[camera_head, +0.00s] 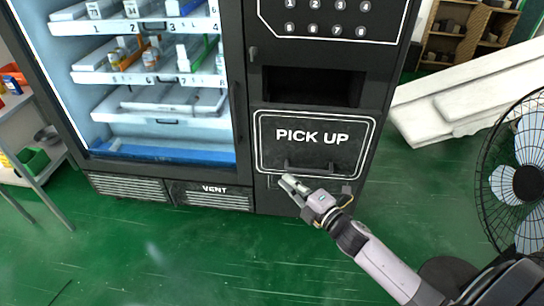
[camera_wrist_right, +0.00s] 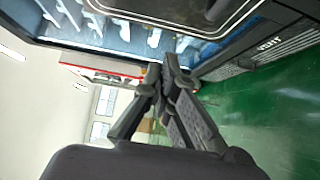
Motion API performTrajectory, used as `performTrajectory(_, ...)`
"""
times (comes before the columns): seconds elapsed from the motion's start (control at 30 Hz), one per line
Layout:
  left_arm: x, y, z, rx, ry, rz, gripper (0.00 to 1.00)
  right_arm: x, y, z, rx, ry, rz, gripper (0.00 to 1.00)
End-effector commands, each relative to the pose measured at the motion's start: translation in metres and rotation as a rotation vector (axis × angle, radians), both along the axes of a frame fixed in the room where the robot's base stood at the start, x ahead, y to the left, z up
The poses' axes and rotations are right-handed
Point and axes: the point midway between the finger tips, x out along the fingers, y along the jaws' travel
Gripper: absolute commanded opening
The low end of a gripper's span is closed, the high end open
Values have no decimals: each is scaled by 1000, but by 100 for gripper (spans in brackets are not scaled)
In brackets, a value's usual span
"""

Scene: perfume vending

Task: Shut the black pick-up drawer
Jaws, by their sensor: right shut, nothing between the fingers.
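The black pick-up drawer (camera_head: 345,150) has a white outline, the words PICK UP and a dark handle (camera_head: 310,166) low on its front. It sits in the lower right of the vending machine; I cannot tell how far it stands out. Part of its outlined front shows at the top of the right wrist view (camera_wrist_right: 165,10). My right gripper (camera_head: 285,181) is shut and empty, just below and left of the handle, near the drawer's lower edge. I cannot tell whether it touches. Its closed fingers show in the wrist view (camera_wrist_right: 166,66). My left gripper is not in view.
A dark opening (camera_head: 313,86) lies above the drawer, below the keypad (camera_head: 326,17). Glass-fronted shelves (camera_head: 150,75) stand left of it. A fan (camera_head: 525,182) stands at the right and a white slab (camera_head: 470,95) behind. The green floor (camera_head: 190,255) in front is clear.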

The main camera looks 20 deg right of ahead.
Motion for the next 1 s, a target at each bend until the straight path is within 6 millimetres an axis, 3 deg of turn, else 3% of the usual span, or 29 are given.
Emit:
performTrajectory(0.43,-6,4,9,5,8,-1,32,86,20,1,5,1,-2,0)
performTrajectory(0.5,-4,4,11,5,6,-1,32,97,14,1,1,2,-4,0)
performTrajectory(0.7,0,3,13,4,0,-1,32,115,3,0,4,3,-2,0)
performTrajectory(1.0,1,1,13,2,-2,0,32,119,-1,-1,5,3,-1,0)
